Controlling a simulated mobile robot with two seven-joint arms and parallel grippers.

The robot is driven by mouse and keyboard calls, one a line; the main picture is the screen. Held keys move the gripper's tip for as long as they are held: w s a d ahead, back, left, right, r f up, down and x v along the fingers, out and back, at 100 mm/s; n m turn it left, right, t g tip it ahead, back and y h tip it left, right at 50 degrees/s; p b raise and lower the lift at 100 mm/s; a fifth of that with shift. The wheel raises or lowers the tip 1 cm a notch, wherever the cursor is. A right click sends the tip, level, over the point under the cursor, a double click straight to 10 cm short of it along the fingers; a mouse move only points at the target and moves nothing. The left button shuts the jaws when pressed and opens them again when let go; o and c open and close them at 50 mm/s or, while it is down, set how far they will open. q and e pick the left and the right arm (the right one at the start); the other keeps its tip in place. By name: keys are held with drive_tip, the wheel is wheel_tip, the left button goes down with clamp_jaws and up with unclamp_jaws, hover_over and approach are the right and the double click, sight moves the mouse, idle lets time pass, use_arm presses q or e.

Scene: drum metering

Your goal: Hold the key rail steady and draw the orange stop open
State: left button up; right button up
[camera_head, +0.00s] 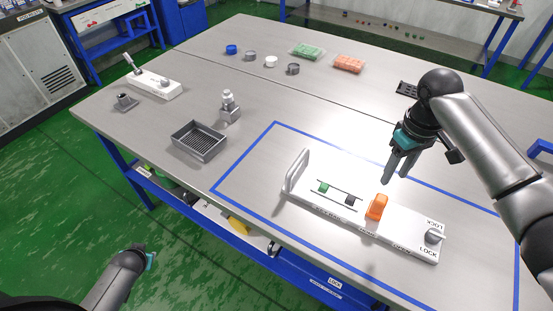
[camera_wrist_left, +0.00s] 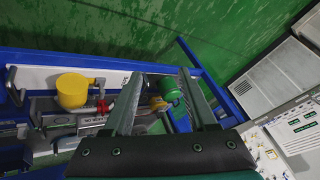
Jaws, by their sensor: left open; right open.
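The white key rail (camera_head: 335,208) lies on the table inside a blue taped outline, with a pale upright handle (camera_head: 297,171) at its left end. A green key (camera_head: 323,187) and a black key (camera_head: 350,200) sit along its slot. The orange stop (camera_head: 376,206) stands upright on the rail, right of the black key. A grey knob (camera_head: 434,236) sits at the right end by LOCK lettering. My right gripper (camera_head: 396,179) is open and empty, above and behind the orange stop. My left gripper (camera_head: 147,258) is off the table's front edge; its fingers (camera_wrist_left: 162,88) are apart and empty.
A grey tray (camera_head: 199,141), a small metal fitting (camera_head: 230,106) and a white lever block (camera_head: 154,85) stand left. Several caps, a green pack (camera_head: 308,51) and an orange pack (camera_head: 348,64) lie at the back. The table's blue front edge separates my left gripper from the rail.

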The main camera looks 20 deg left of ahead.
use_arm(q)
drive_tip(key=w+a+r+n, duration=0.1)
drive_tip(key=w+r, duration=0.9)
drive_tip(key=w, duration=0.1)
wheel_tip(320, 180, up, 20)
drive_tip(key=m+h, duration=0.6)
drive_tip(key=m, duration=0.1)
hover_over(287, 180)
drive_tip(key=s+a, duration=0.1)
drive_tip(key=s, duration=0.4)
drive_tip(key=x, duration=1.4)
drive_tip(key=shift+w+f, duration=0.15)
drive_tip(key=shift+w, duration=0.15)
clamp_jaws()
